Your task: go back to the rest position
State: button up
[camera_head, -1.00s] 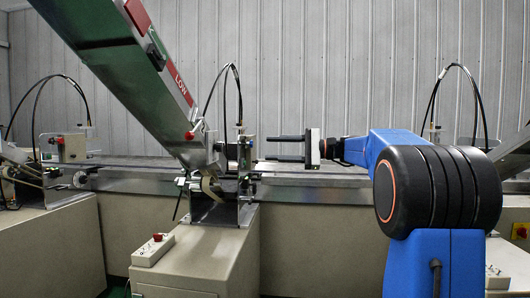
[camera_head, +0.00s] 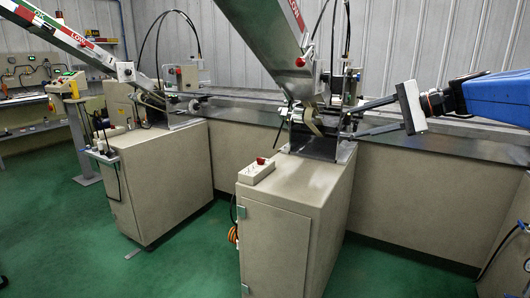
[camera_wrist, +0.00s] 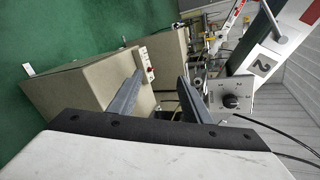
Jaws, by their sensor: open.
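My gripper (camera_head: 371,117) shows at the right of the head view, at the end of my blue arm. Its two dark fingers point left, spread apart with nothing between them. The fingertips appear close to the metal mechanism of the nearer wrapper machine (camera_head: 296,205); I cannot tell whether they touch it. In the wrist view the two fingers of my gripper (camera_wrist: 158,85) stand apart and empty. Behind them show the beige cabinet (camera_wrist: 72,85) and a control box with a black knob (camera_wrist: 231,101).
A sloping chute (camera_head: 238,30) rises above the nearer machine. A second machine (camera_head: 160,180) stands further left. A long metal conveyor (camera_head: 440,148) runs along the wall. A small white switch box (camera_head: 257,172) sits on the near cabinet. The green floor (camera_head: 60,240) is clear at lower left.

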jog(key=s+a+f+n+g+h, duration=0.1)
jog(key=s+a+f+n+h, duration=0.2)
jog(key=s+f, duration=0.55)
jog(key=s+d+f+n+h, duration=0.2)
jog(key=s+f+n+h, duration=0.1)
jog(key=s+f, duration=0.8)
jog(key=s+d+f+n+h, duration=0.2)
jog(key=s+f+n+h, duration=0.2)
jog(key=s+f, duration=0.7)
jog(key=s+h, duration=0.1)
jog(key=s, duration=0.1)
jog(key=shift+s+d+f+g+h, duration=0.15)
jog(key=shift+s+d+g+h, duration=0.15)
jog(key=shift+s+h, duration=0.1)
